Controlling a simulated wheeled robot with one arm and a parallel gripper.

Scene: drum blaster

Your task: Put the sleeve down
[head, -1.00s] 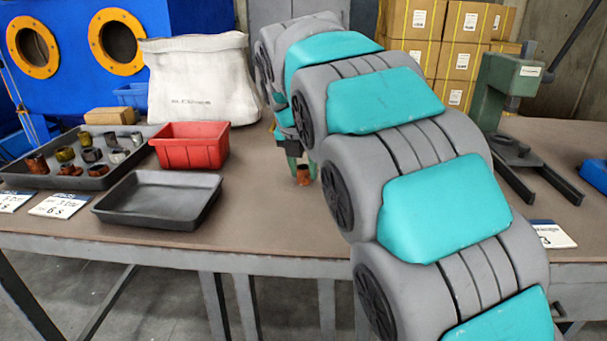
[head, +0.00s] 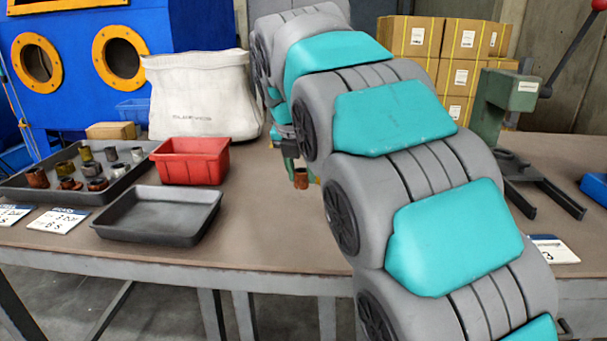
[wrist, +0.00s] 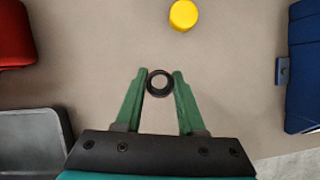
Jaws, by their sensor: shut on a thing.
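The sleeve is a short rusty-brown ring, seen in the head view (head: 301,179) just left of my arm, over the brown table. In the wrist view the sleeve (wrist: 149,83) looks like a dark ring seen end-on. My gripper (wrist: 160,76) has its two green fingers on either side of it, near their tips, and is shut on it. In the head view my arm hides most of the gripper. I cannot tell whether the sleeve's lower end touches the table.
A black tray of several sleeves (head: 12,190), an empty dark tray (head: 160,215) and a red bin (head: 190,162) stand left. A white sack (head: 203,95) is behind. A green press (head: 505,100) stands right. The wrist view shows a yellow cylinder (wrist: 183,15) ahead and a blue object (wrist: 305,70) right.

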